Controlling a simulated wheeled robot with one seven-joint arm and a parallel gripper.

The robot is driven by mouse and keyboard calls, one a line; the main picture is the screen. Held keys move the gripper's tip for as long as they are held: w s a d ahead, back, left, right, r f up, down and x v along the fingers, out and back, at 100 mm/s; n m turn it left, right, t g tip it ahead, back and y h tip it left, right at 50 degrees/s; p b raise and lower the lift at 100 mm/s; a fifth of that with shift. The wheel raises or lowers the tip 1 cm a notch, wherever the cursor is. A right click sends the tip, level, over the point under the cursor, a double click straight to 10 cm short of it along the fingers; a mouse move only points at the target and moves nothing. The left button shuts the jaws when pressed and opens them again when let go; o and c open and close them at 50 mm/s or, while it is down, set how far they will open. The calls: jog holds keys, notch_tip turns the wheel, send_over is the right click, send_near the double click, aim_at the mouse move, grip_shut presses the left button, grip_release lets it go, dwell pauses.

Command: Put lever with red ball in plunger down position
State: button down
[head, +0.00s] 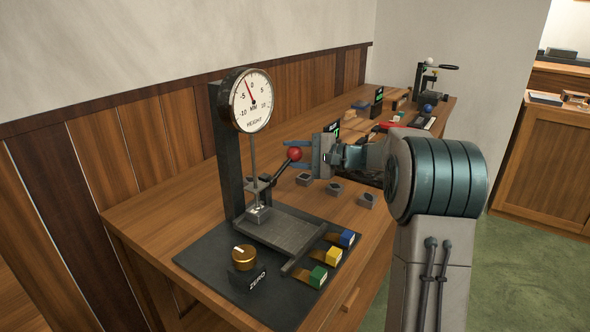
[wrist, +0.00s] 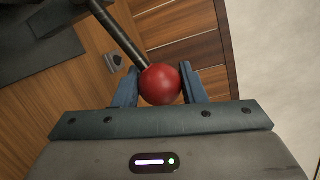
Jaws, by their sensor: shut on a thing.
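The red ball (head: 295,154) sits at the end of a dark lever (head: 278,173) on the height gauge, whose dial (head: 250,100) stands above. The lever slopes up from the gauge's rod to the ball. My gripper (head: 297,155) comes from the right and is around the ball. In the wrist view the red ball (wrist: 160,85) is between the two blue fingers (wrist: 160,88), and the lever (wrist: 122,38) runs up and left from it. The plunger foot (head: 258,213) is low, near the plate (head: 285,233); whether it touches cannot be told.
A gold knob (head: 243,257) marked ZERO and yellow, blue and green blocks (head: 333,255) are at the front of the black base (head: 215,265). Small grey pieces (head: 335,188) lie on the table below my gripper. Other devices stand farther back.

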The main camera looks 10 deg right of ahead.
jog(key=shift+s+a+r+n+b, duration=0.15)
jog(key=shift+s+r+n+b, duration=0.05)
jog(key=shift+r+n+b, duration=0.35)
jog(key=c, duration=0.9)
grip_release()
jog(key=v, duration=1.4)
jog(key=shift+a+r+p, duration=0.1)
jog(key=shift+r+p, duration=0.1)
jog(key=shift+p, duration=0.1)
